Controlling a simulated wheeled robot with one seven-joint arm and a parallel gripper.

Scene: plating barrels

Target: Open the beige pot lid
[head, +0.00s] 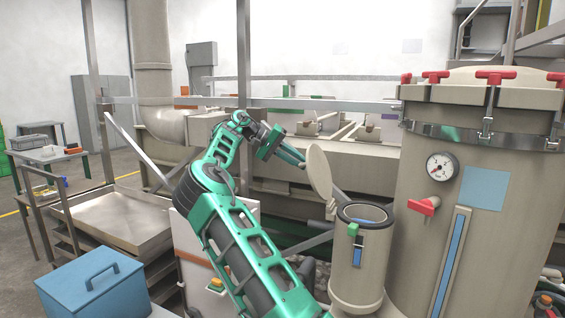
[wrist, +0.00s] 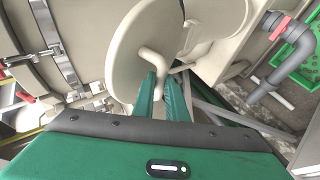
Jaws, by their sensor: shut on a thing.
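The beige pot (head: 361,260) stands at the lower middle right in the head view, with a dark rim and blue inside its open mouth. Its beige lid (head: 319,172) stands tilted up, close to upright, at the left of the mouth. In the wrist view the lid (wrist: 180,35) is a large round disc with a curved handle (wrist: 155,62). My gripper (head: 303,160) is at the lid's left face. In the wrist view my gripper's green fingers (wrist: 161,90) are shut on the lid's handle. The fingertips are partly hidden by the handle.
A large beige tank (head: 470,190) with red clamps, a gauge (head: 441,167) and a red valve handle (head: 424,206) stands close right of the pot. A blue box (head: 92,285) and a metal tray table (head: 122,219) are at the left. Long beige troughs (head: 330,165) run behind.

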